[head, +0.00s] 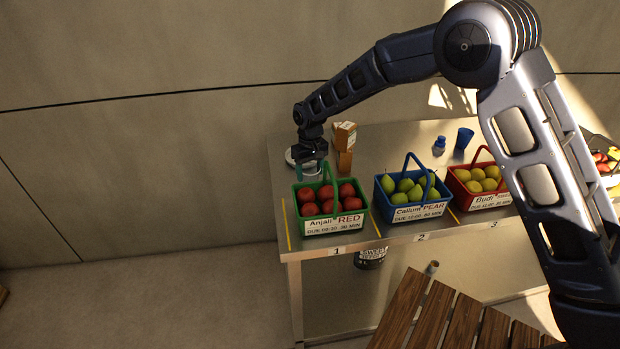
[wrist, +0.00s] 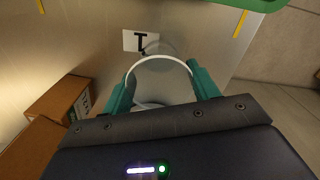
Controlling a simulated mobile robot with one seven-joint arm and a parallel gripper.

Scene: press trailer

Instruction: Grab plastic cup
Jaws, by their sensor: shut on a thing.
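In the wrist view, the teal fingers of my gripper (wrist: 162,90) are on both sides of a clear plastic cup (wrist: 160,72) with a pale round rim. My gripper is shut on this cup. In the head view my gripper (head: 311,168) is over the left end of the metal table, just behind the green basket. The cup is too small and covered to make out there. A blue cup (head: 464,138) stands apart, at the back right of the table.
Baskets of red fruit (head: 332,205), pears (head: 408,192) and yellow fruit (head: 480,184) line the front edge of the metal table (head: 385,143). Brown boxes (head: 345,137) stand right of my gripper. A small blue bottle (head: 439,146) is behind the pears. A slatted wooden seat (head: 440,315) is in front.

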